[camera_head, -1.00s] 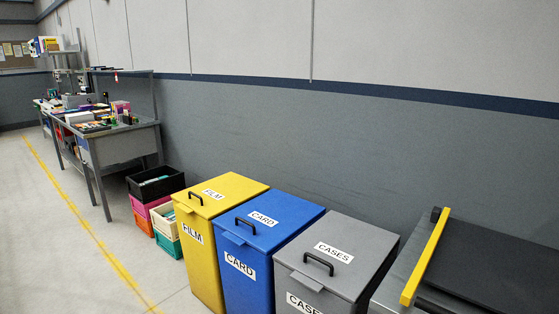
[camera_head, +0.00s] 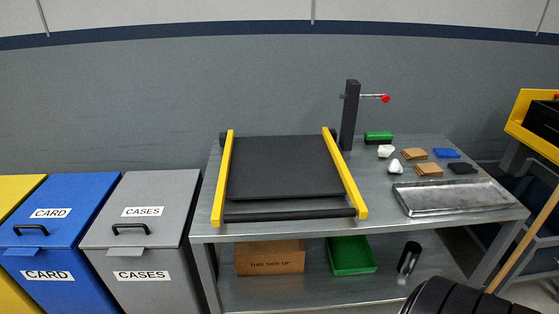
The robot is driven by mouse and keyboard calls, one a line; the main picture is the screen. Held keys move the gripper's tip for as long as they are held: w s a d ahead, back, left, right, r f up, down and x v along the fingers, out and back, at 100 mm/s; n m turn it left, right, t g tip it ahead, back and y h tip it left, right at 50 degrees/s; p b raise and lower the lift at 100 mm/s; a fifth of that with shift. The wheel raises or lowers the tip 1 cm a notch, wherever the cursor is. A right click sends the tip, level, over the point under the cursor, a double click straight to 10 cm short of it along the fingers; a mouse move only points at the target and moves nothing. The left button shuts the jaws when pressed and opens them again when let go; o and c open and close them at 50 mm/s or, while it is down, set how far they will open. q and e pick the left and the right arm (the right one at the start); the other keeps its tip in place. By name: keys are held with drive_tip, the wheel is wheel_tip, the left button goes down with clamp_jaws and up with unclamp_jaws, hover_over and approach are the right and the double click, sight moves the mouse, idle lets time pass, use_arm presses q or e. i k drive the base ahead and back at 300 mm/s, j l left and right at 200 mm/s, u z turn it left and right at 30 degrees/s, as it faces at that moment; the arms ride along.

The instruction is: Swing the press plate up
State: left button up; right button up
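The press plate (camera_head: 284,167) is a dark flat slab lying down on a grey metal table. A yellow arm (camera_head: 224,180) runs along its left side and another yellow arm (camera_head: 344,175) along its right. A black bar (camera_head: 289,215) joins the two arms at the front edge. Dark blocks sit at the arms' back ends. A black post (camera_head: 350,115) stands upright at the back right of the plate, with a thin rod ending in a red knob (camera_head: 385,98). Neither gripper is in view.
A carton (camera_head: 270,258) and green bin (camera_head: 351,255) sit on the lower shelf. Grey (camera_head: 142,235) and blue (camera_head: 57,235) bins stand left. A yellow-framed cart (camera_head: 535,125) is right.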

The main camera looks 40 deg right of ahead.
sight(291, 166)
drive_tip(key=l+z, duration=0.1)
drive_tip(key=z, duration=0.8)
drive_tip(key=l+z, duration=0.15)
drive_tip(key=z, duration=0.3)
